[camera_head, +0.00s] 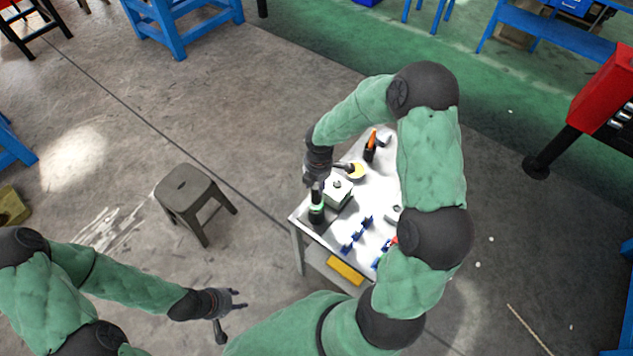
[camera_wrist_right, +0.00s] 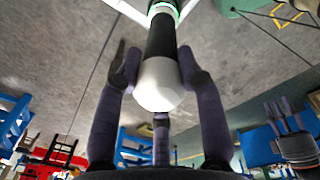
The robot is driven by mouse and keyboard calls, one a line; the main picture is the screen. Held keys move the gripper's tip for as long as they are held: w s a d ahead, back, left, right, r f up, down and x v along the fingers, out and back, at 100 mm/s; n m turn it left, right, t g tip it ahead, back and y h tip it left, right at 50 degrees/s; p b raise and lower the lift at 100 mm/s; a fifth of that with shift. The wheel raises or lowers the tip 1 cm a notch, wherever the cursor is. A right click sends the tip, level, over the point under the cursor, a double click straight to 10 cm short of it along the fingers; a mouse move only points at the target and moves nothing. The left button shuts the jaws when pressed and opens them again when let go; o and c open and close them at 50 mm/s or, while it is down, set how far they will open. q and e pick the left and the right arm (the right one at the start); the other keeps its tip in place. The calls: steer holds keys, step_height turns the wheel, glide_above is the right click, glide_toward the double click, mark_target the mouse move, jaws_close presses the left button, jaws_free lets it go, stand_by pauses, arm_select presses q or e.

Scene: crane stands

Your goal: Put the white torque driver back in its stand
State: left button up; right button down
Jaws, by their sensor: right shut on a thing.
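My right gripper (camera_head: 316,187) is over the left corner of the white table (camera_head: 302,216). In the right wrist view (camera_wrist_right: 157,70) its fingers are closed around the torque driver (camera_wrist_right: 159,84), which has a rounded white end and a black shaft. A green ring (camera_wrist_right: 164,8) shows at the shaft's far end. In the head view a dark upright cylinder with a green ring (camera_head: 317,212) stands directly below the gripper. I cannot tell how far the driver is inside it, or where driver and stand meet. My left gripper (camera_head: 226,303) is empty, fingers spread, over the floor.
A white box with a knob (camera_head: 338,192) is close beside the right gripper. Behind it are a yellow disc (camera_head: 356,171) and an orange-handled tool (camera_head: 371,141) in a dark holder. Blue racks (camera_head: 357,234) stand toward the front. A grey stool (camera_head: 187,188) stands left of the table.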

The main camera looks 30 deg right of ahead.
steer(key=shift+f+b, duration=0.4)
steer(key=shift+f, duration=0.15)
steer(key=c, duration=0.7)
jaws_free()
steer(key=shift+r, duration=0.1)
steer(key=shift+s, duration=0.1)
steer(key=shift+s+r+p, duration=0.1)
steer(key=shift+r+p, duration=2.1)
steer(key=shift+r, duration=0.3)
steer(key=shift+f, duration=0.1)
